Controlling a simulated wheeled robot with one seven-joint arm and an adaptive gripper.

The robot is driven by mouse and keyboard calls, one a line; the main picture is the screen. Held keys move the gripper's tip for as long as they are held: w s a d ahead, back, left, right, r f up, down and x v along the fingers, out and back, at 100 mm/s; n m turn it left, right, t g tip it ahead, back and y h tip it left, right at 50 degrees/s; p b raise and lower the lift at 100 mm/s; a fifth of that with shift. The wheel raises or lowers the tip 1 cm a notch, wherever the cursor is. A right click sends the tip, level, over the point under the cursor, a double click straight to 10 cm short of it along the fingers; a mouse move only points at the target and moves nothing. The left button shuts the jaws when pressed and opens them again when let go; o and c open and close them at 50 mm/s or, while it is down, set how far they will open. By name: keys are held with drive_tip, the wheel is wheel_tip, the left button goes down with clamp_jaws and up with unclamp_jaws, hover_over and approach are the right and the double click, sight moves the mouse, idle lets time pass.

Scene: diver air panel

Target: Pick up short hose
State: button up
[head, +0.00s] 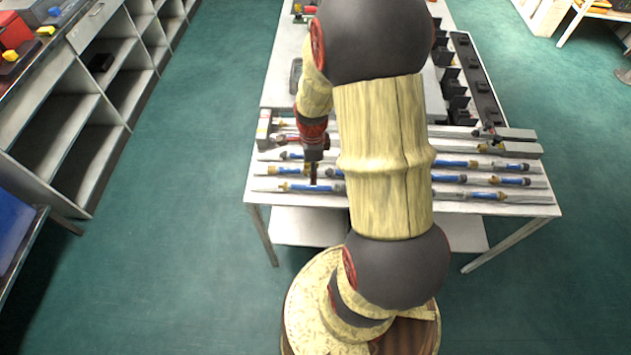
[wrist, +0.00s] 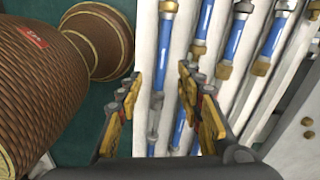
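Several short blue hoses with metal end fittings lie in rows on pale channels on the table. I cannot tell which one is the task's short hose. One blue hose (head: 299,187) lies in the front row at the left, close to my gripper (head: 313,178). In the wrist view, my gripper (wrist: 160,77) is open, with nothing held. My arm hides the middle of the table in the head view.
The white table (head: 258,196) has its front edge close to the hose rows. Black blocks (head: 456,95) stand along its right side. Grey shelving (head: 85,115) stands at the left. Green floor (head: 180,230) is clear between them.

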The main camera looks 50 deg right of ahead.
sight(317, 187)
drive_tip(key=shift+m, duration=0.9)
drive_tip(key=f, duration=0.2)
drive_tip(key=s+d+f, duration=0.1)
drive_tip(key=f, duration=0.1)
drive_tip(key=shift+d, duration=0.1)
drive_tip(key=f, duration=0.2)
drive_tip(key=f+b, duration=0.1)
drive_tip(key=f, duration=0.2)
drive_tip(key=shift+w+f+b, duration=0.35)
drive_tip(key=shift+w, duration=0.05)
drive_tip(key=shift+c, duration=0.5)
drive_tip(key=c, duration=0.8)
drive_tip(key=shift+r, duration=0.1)
clamp_jaws()
